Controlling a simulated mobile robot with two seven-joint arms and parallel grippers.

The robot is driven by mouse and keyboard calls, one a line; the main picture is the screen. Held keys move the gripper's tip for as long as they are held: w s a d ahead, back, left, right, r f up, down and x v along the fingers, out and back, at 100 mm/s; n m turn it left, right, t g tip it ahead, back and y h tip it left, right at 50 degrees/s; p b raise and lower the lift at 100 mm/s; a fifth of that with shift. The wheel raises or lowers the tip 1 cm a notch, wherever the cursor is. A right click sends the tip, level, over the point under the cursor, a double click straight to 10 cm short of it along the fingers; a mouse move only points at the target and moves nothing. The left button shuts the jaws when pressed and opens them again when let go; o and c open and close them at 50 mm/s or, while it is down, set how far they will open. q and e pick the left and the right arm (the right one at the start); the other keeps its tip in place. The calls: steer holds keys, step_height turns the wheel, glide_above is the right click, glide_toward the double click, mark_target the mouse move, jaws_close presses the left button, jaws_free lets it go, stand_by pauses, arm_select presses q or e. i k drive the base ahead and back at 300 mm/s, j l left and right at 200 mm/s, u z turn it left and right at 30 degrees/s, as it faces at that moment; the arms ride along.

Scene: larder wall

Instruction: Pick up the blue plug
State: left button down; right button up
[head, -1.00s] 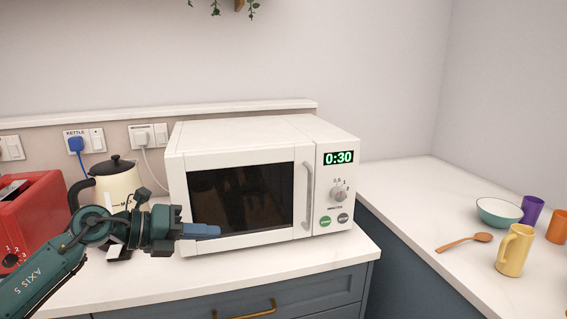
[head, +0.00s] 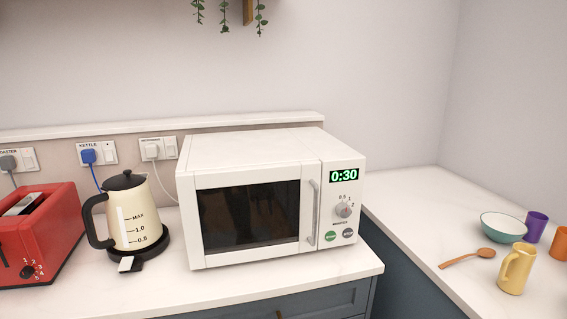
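The blue plug (head: 88,156) sits in the wall socket labelled KETTLE (head: 97,152), at the left of the head view. A blue cord (head: 97,182) hangs from it and goes down behind the cream kettle (head: 134,215). Neither of my grippers shows in the head view now, so I cannot tell whether they are open or shut.
A red toaster (head: 38,235) stands left of the kettle, its grey plug (head: 8,162) in the left socket. A white microwave (head: 250,155) reading 0:30 fills the middle; a white plug (head: 152,152) is above its left. A bowl (head: 503,228), cups and a spoon (head: 468,257) lie right.

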mark_target(87, 155)
steer(key=u, duration=1.25)
steer(key=i+j, duration=0.1)
steer(key=j, duration=0.3)
steer(key=i+j+u, duration=0.1)
steer(key=j, duration=0.3)
steer(key=i+j, duration=0.1)
steer(key=j, duration=0.25)
